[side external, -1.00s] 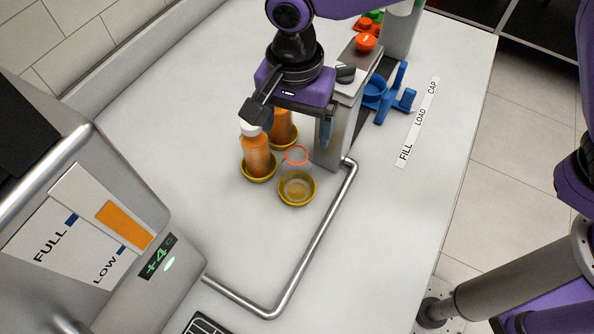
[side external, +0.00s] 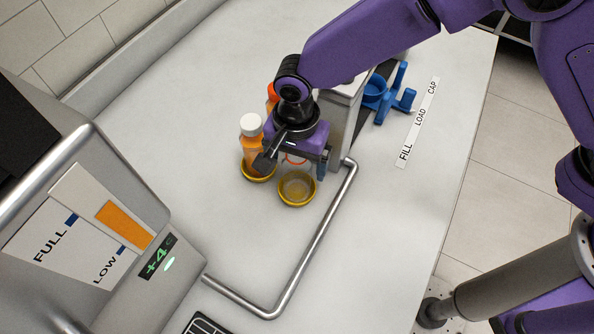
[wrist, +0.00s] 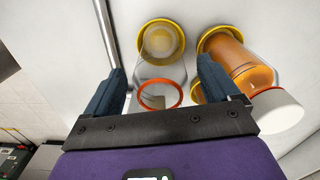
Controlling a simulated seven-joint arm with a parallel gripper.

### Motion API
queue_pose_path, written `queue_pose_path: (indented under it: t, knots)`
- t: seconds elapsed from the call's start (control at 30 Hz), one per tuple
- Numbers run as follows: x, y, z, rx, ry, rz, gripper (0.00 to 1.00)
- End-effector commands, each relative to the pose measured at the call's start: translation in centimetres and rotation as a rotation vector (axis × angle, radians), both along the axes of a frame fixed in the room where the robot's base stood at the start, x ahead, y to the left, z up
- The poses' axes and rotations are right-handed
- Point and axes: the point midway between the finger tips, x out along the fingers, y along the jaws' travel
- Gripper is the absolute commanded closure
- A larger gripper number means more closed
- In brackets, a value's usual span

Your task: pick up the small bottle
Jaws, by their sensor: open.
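A small clear bottle (side external: 297,180) with an orange-red rim stands upright in a yellow dish (side external: 296,203). My gripper (side external: 294,164) is open above and around its upper part. In the wrist view the clear bottle (wrist: 160,72) and its rim lie between the two dark blue fingers (wrist: 160,78), with a gap on each side. An orange-filled bottle with a white cap (side external: 251,125) stands just left, in its own yellow dish (side external: 257,178). Another bottle with an orange cap (side external: 272,90) is mostly hidden behind my gripper.
A bent metal rail (side external: 318,243) runs right of the dishes. A grey machine (side external: 350,105) stands behind right, with a blue fixture (side external: 388,98) beyond it. A grey housing with a level gauge (side external: 90,230) fills the lower left. The counter's left part is clear.

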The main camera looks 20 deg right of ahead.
Motion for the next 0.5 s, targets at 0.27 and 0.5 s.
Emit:
queue_pose_path:
  t: [0.27, 0.5]
  knots:
    - [0.01, 0.00, 0.03, 0.000, 0.000, 0.000, 0.47]
    - [0.01, 0.00, 0.05, 0.001, -0.001, 0.000, 0.85]
